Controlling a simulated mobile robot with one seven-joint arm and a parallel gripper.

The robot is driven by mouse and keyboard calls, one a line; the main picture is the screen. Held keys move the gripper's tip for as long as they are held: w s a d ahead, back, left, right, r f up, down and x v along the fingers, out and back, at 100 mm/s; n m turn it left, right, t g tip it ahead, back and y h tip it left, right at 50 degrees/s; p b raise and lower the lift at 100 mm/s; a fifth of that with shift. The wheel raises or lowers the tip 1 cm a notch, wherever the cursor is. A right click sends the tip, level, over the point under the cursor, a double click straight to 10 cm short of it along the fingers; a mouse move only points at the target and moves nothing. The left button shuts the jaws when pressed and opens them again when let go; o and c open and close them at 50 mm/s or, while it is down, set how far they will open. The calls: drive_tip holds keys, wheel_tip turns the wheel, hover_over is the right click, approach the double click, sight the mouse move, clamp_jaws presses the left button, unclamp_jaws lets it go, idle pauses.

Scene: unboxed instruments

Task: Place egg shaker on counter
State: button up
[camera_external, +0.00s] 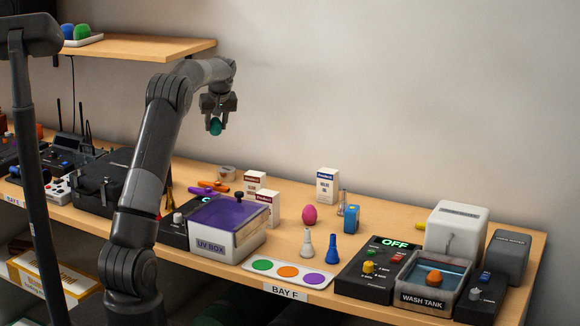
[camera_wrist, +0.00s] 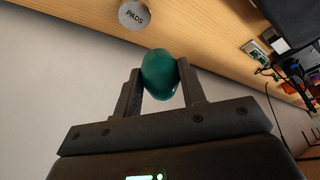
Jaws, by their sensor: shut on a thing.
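A teal egg shaker (camera_external: 215,127) is between the fingers of my gripper (camera_external: 215,118), held high above the wooden counter (camera_external: 385,229). In the wrist view the teal egg (camera_wrist: 160,74) fills the gap between the two fingers of my gripper (camera_wrist: 161,85), which are shut on it. A pink egg (camera_external: 310,215) stands on the counter by the white boxes. An orange egg-like thing (camera_external: 435,278) is in the wash tank (camera_external: 424,298). A blue and a green egg-like thing (camera_external: 82,31) sit on a white tray on the upper shelf.
The UV box (camera_external: 226,230) with a purple lid stands below and right of my gripper. A tray with green, orange and purple circles (camera_external: 300,283) lies at the front edge. A control box reading OFF (camera_external: 375,270) stands left of the wash tank. A round PADS tin (camera_wrist: 134,14) is on the counter.

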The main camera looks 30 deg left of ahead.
drive_tip(key=shift+n, duration=0.3)
drive_tip(key=a+f, duration=0.4)
drive_tip(key=a, duration=0.1)
drive_tip(key=a+f, duration=0.4)
drive_tip(key=a, duration=0.1)
drive_tip(key=a+f, duration=0.4)
drive_tip(key=a, duration=0.1)
drive_tip(key=shift+f, duration=2)
drive_tip(key=shift+f, duration=0.1)
drive_tip(key=o, duration=1)
drive_tip(key=v, duration=1.2)
drive_tip(key=shift+w, duration=0.1)
